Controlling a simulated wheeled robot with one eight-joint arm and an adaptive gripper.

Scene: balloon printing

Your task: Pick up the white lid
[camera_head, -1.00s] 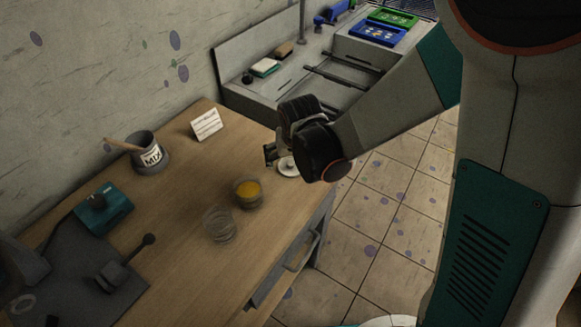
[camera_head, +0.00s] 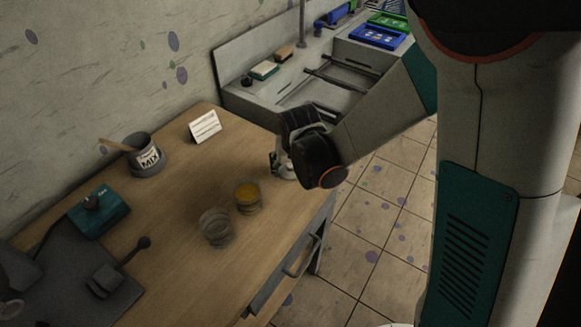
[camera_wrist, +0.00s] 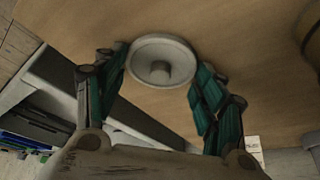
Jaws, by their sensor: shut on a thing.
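The white lid (camera_wrist: 148,78) is round with a raised knob in its middle. In the wrist view it sits between the two fingers of my gripper (camera_wrist: 160,62), which is shut on its sides. In the head view my gripper (camera_head: 279,163) is at the table's far right corner, and the lid (camera_head: 287,173) is mostly hidden by the gripper. I cannot tell whether the lid touches the table top.
The wooden table (camera_head: 185,250) holds a glass of yellow stuff (camera_head: 248,198), a clear glass (camera_head: 215,228), a MIX pot (camera_head: 146,157), a white card (camera_head: 205,127) and a teal device (camera_head: 98,212). A sink counter (camera_head: 262,100) stands behind.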

